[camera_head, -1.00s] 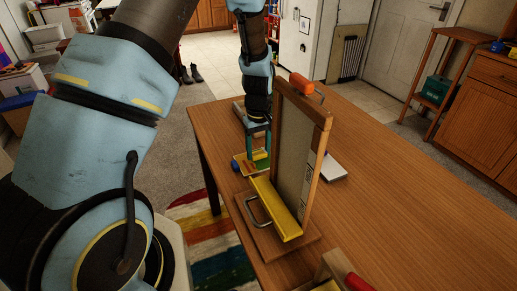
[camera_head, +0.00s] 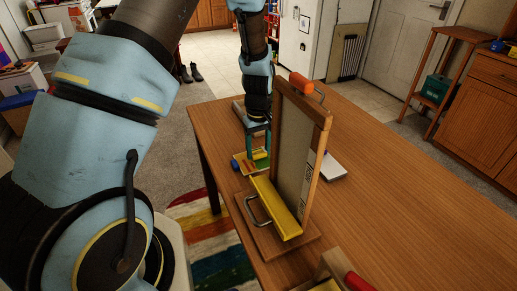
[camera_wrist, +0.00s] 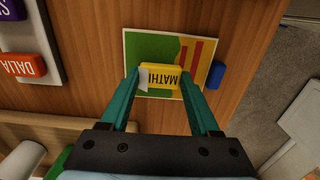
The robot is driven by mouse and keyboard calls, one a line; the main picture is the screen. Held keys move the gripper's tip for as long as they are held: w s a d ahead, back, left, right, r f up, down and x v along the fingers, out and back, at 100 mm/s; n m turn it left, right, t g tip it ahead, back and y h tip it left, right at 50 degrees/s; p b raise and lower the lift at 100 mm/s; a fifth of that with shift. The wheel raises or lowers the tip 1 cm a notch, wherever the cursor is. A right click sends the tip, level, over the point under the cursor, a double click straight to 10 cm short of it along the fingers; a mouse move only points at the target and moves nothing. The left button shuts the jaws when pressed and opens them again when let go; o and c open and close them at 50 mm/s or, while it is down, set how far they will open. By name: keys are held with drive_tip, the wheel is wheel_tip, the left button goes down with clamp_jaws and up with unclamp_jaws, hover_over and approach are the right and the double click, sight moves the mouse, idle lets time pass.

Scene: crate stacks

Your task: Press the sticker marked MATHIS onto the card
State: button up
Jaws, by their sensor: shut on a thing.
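My gripper (camera_wrist: 160,76) is shut on the yellow sticker marked MATHIS (camera_wrist: 163,77); its last letter is covered by a finger. A white bit shows at the sticker's left end. The sticker is over the lower middle of the card (camera_wrist: 150,48), which is green, yellow and red and lies on the table. I cannot tell whether the sticker touches the card. In the head view my gripper (camera_head: 258,150) points down at the card (camera_head: 240,165) behind the upright board, which partly hides them.
The upright wooden-framed board (camera_head: 294,150) with a yellow ledge (camera_head: 275,207) stands close by. A blue block (camera_wrist: 215,75) sits at the card's right edge.

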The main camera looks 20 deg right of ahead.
drive_tip(key=shift+f, duration=0.45)
idle(0.3)
drive_tip(key=o, duration=1.4)
drive_tip(key=shift+c, duration=0.2)
drive_tip(key=shift+r, duration=0.15)
drive_tip(key=shift+r+p, duration=2)
drive_tip(key=shift+r, duration=0.9)
